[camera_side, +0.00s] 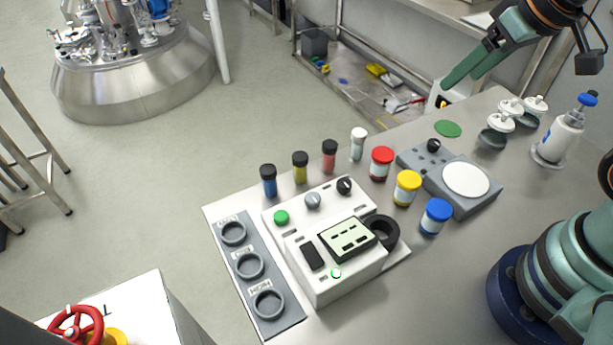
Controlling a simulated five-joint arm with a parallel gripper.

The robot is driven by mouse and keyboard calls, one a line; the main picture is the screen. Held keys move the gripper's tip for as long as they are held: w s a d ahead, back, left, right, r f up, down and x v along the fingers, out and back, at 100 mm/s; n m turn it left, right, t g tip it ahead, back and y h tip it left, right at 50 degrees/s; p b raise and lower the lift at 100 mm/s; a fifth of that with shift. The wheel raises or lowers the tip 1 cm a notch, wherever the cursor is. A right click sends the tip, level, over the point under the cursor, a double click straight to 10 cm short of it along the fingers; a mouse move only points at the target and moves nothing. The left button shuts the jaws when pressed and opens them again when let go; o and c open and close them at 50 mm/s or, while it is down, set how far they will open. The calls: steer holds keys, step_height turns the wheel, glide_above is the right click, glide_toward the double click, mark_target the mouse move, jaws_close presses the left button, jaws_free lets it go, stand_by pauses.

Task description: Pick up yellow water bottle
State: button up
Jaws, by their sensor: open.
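A small bottle with yellow liquid and a black cap (300,168) stands upright on the grey table, between a blue one (268,181) and a red one (329,156). A jar with a yellow lid (407,188) stands farther right, between a red-lidded jar (381,163) and a blue-lidded jar (436,216). My gripper (458,83) is at the upper right, with green fingers pointing down and left. It is open, holds nothing, and is well apart from the bottles.
A white instrument with a screen (325,270) and a grey rack with three round holders (228,213) stand in front of the bottles. A scale (474,205), white-lidded jars (497,124) and a blue-capped wash bottle (563,130) stand to the right.

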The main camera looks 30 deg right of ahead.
steer(key=n+g, duration=0.6)
steer(key=n, duration=1.5)
glide_above(301, 167)
steer(key=w+d, duration=0.1)
step_height(301, 167, down, 12)
steer(key=shift+r, duration=0.2)
steer(key=shift+w+a+f, duration=0.1)
steer(key=shift+a+f, duration=0.05)
steer(key=shift+f, duration=0.15)
step_height(301, 167, down, 12)
steer(key=shift+w+r, duration=0.1)
steer(key=shift+w, duration=0.05)
jaws_close()
